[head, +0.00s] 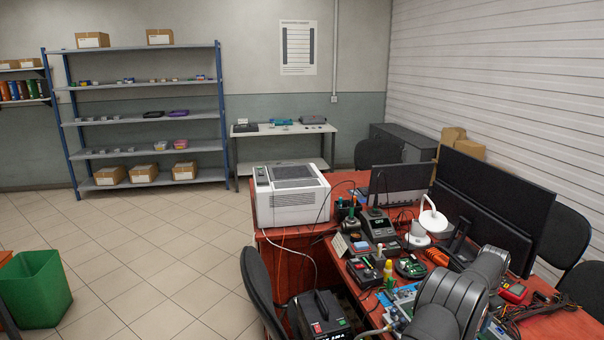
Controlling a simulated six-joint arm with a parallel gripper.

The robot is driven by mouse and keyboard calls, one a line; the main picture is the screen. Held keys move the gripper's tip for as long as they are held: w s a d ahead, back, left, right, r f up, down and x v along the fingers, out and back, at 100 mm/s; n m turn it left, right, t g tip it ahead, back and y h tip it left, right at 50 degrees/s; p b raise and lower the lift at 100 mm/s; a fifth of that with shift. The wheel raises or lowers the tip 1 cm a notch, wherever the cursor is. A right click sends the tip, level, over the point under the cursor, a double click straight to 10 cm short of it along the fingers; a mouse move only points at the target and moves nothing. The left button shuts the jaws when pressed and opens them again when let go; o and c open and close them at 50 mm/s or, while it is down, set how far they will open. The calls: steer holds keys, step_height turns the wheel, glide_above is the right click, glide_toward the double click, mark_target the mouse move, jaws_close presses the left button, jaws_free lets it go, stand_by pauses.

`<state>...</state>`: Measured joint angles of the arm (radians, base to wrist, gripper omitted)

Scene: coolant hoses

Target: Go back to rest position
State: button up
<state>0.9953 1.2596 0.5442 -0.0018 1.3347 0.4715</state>
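My gripper is not in view, so I cannot see whether it is open or shut or holds anything. Thick dark grey rounded links of my arm stand at the lower right, over the red workbench (327,247), and hide part of its surface. No coolant hose can be made out for certain.
The bench is crowded: a white box-shaped machine (292,206), small instruments, a green circuit board (411,267), a white lamp (433,220), loose cables and dark monitors (492,205). Chairs stand around it. A green bin (36,288) is at left; the tiled floor between is clear.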

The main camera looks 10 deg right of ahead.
steer(key=s+r, duration=0.7)
steer(key=s, duration=0.5)
steer(key=s+a, duration=0.3)
steer(key=s, duration=0.7)
steer(key=s+a+f, duration=0.1)
steer(key=s+a, duration=0.3)
steer(key=s, duration=0.6)
steer(key=s+a, duration=0.3)
steer(key=s, duration=0.7)
steer(key=w+d+f, duration=0.1)
steer(key=w+f, duration=0.2)
steer(key=w, duration=0.2)
steer(key=shift+f, duration=0.25)
